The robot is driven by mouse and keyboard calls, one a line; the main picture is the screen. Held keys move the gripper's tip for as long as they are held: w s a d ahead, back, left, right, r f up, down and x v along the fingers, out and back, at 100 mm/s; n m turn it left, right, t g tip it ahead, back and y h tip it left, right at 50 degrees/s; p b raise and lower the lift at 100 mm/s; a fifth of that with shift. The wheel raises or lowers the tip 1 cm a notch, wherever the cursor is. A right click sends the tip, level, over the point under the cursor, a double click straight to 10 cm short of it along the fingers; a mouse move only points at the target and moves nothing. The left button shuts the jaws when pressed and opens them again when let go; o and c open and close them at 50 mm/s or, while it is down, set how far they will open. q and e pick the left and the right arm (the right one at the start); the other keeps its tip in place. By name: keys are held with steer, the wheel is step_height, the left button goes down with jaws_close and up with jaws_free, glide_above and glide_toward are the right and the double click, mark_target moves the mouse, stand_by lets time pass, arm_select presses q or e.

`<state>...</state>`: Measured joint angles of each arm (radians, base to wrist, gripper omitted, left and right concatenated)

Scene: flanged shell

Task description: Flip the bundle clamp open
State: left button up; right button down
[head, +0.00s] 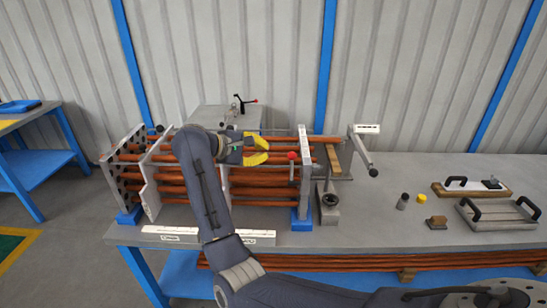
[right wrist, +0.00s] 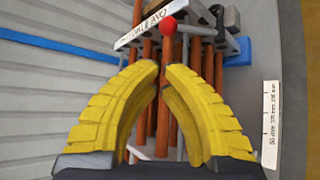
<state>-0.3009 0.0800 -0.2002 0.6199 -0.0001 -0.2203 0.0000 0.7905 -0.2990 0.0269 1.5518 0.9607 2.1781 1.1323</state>
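A lever with a red ball knob (head: 292,156) stands at the right-hand end plate (head: 305,160) of the tube bundle (head: 265,180); I take it for the bundle clamp. In the right wrist view the red knob (right wrist: 168,24) shows just beyond the fingertips, in front of the labelled plate (right wrist: 150,27). My right gripper (head: 268,150) has yellow fingers and points right, over the bundle and left of the knob. Its fingertips (right wrist: 162,68) are apart, with a narrow gap and nothing held between them. My left gripper is not in view.
A grey box (head: 225,118) with a red-tipped handle (head: 253,101) stands behind the bundle. A crank-like handle (head: 365,155) rises to the right.

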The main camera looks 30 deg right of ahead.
mark_target(292, 168)
steer(key=shift+s+a+f, duration=0.1)
steer(key=shift+a+f, duration=0.2)
steer(key=shift+f, duration=0.1)
steer(key=shift+x, duration=5)
steer(key=shift+a, duration=0.1)
steer(key=shift+s+r+t, duration=0.1)
steer(key=shift+r+t, duration=0.1)
steer(key=shift+t, duration=0.1)
